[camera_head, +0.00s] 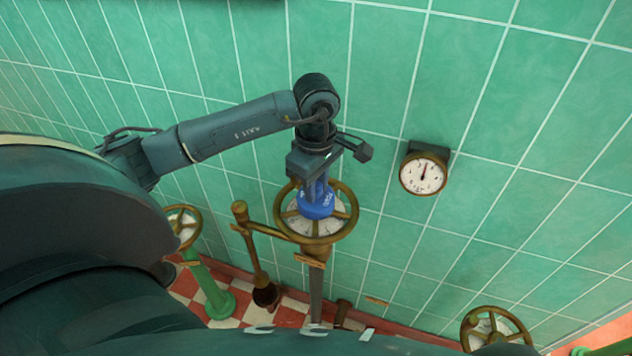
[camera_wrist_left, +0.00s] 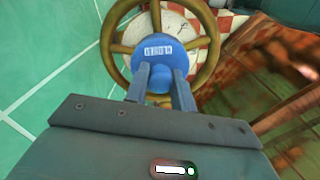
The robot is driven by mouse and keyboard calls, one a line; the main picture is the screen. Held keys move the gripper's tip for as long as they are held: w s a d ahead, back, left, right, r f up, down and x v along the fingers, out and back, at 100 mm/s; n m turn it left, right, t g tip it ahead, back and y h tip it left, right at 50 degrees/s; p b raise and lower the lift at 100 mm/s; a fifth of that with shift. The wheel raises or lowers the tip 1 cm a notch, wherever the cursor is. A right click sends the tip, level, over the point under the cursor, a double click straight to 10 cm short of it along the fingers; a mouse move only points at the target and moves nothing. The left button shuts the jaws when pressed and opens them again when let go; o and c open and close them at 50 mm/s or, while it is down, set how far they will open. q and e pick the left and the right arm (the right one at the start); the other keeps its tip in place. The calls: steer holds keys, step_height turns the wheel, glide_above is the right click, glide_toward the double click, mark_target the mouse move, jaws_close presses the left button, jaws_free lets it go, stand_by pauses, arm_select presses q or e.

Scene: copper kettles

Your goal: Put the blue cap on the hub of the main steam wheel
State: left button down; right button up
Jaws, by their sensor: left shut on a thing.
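The blue cap (camera_head: 317,206) is at the middle of a brass wheel (camera_head: 345,232) with a pale dial under its spokes. My left gripper (camera_head: 317,184) is shut on the cap's upper part from above. In the left wrist view the two fingers (camera_wrist_left: 160,88) are on either side of the cap's knob, and the blue cap (camera_wrist_left: 160,50) covers the wheel's centre. Whether it rests on the hub or hovers just above is hidden. The brass wheel (camera_wrist_left: 203,67) surrounds it in that view. My right gripper is not in view.
A round gauge (camera_head: 423,174) hangs on the green tiled wall to the right. A smaller brass wheel (camera_head: 184,226) stands at left, with a brass lever (camera_head: 250,240) beside the main wheel. Another wheel (camera_head: 495,328) is at lower right. The floor is red and white checked.

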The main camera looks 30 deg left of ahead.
arm_select(q)
steer(key=shift+f+b, duration=0.2)
steer(key=shift+b, duration=0.1)
steer(key=c, duration=1.2)
jaws_free()
steer(key=shift+o, duration=0.2)
step_height(320, 180, up, 12)
steer(key=shift+r+b, duration=0.25)
steer(key=shift+b, duration=0.05)
